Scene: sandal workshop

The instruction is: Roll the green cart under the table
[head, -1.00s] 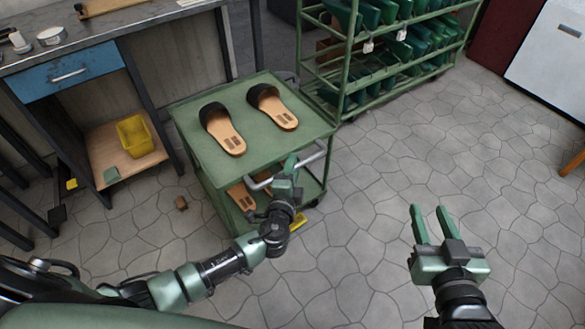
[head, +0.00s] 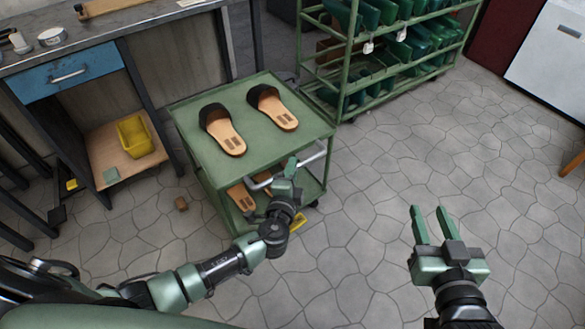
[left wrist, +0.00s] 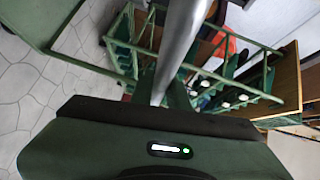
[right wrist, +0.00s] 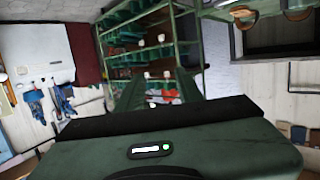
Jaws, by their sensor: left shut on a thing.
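The green cart (head: 185,118) stands on the stone floor in the middle left of the head view, to the right of the workbench. Two sandals with black straps (head: 223,130) lie on its top, and more tan soles (head: 242,196) lie on its lower shelf. My left gripper (head: 287,172) is shut on the cart's grey handle (head: 315,158) at its near right side; the bar also crosses the left wrist view (left wrist: 178,50). My right gripper (head: 433,226) is open and empty above bare floor at the right. The bench (head: 105,36) has open space under its right part.
A green rack (head: 335,103) with green lasts stands just behind the cart. A low shelf (head: 100,160) under the bench holds a yellow bin (head: 135,136).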

